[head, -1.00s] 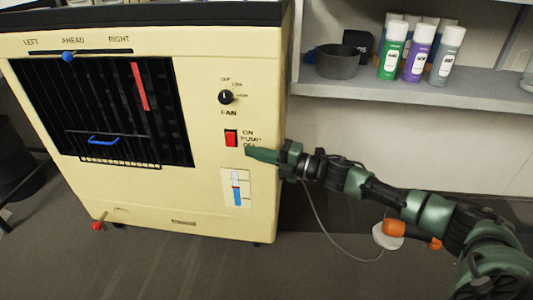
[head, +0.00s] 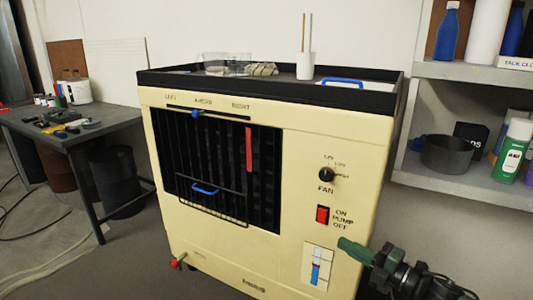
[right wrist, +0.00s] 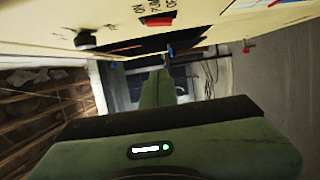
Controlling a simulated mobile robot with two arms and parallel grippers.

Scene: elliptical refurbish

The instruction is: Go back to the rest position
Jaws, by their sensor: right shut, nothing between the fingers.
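My right gripper (head: 352,247) is at the lower right of the head view, shut and empty. Its green fingertips are close to the cream front panel of the cooler (head: 250,180), just below and right of the red pump switch (head: 322,214). I cannot tell whether they touch the panel. In the right wrist view the closed green fingers (right wrist: 157,90) point along the panel, with the red switch (right wrist: 157,20) and the black fan knob (right wrist: 85,40) above them. My left gripper is not in view.
A grey shelf (head: 455,185) with a dark bowl and bottles stands at the right, near my right arm. A dark workbench (head: 75,138) with tools is at the left. A tray top (head: 285,88) with glass jars and a white cup tops the cooler. Cables lie on the left floor.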

